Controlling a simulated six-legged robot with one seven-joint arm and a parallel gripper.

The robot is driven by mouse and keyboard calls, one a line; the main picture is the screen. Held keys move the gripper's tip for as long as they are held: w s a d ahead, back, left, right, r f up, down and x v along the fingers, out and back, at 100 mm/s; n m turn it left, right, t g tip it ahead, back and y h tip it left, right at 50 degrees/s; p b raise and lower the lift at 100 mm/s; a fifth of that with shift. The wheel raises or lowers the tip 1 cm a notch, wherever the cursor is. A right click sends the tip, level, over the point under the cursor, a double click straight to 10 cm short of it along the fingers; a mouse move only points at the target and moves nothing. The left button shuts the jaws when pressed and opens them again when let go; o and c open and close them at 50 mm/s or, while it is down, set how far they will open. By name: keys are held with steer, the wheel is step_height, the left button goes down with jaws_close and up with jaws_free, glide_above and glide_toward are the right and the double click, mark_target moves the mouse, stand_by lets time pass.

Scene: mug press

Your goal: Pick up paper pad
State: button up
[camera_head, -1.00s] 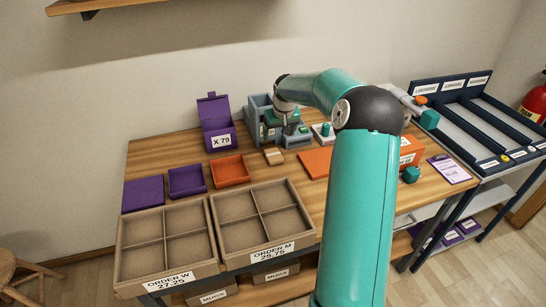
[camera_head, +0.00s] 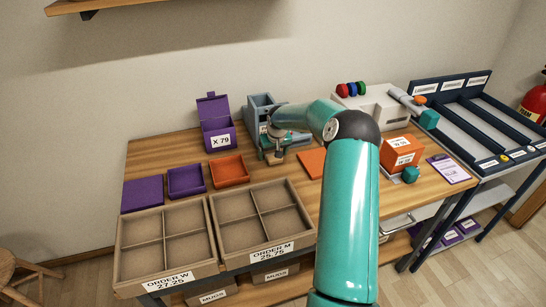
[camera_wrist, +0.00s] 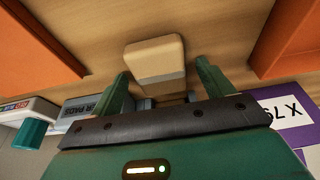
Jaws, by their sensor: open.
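The paper pad (camera_wrist: 155,59) is a small tan block with a greyish band along its near side, lying on the wooden table. In the wrist view it sits ahead of my gripper (camera_wrist: 162,76), roughly between the two green fingers, with room on both sides. The fingers are apart and I see no grip on the pad. In the head view my gripper (camera_head: 274,155) is low over the table in front of the grey dispenser (camera_head: 259,108), and it hides the pad there. The dispenser's label (camera_wrist: 96,106), partly covered by my gripper, seems to read "paper pads".
An orange tray (camera_head: 228,172) and an orange flat piece (camera_head: 312,162) flank the spot. The purple X 79 box (camera_head: 217,133) stands behind left. A white device with a teal knob (camera_wrist: 31,132) is close by. Divided order trays (camera_head: 263,218) fill the front.

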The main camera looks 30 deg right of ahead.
steer(key=shift+c, duration=0.2)
steer(key=c, duration=1)
steer(key=shift+r, duration=0.15)
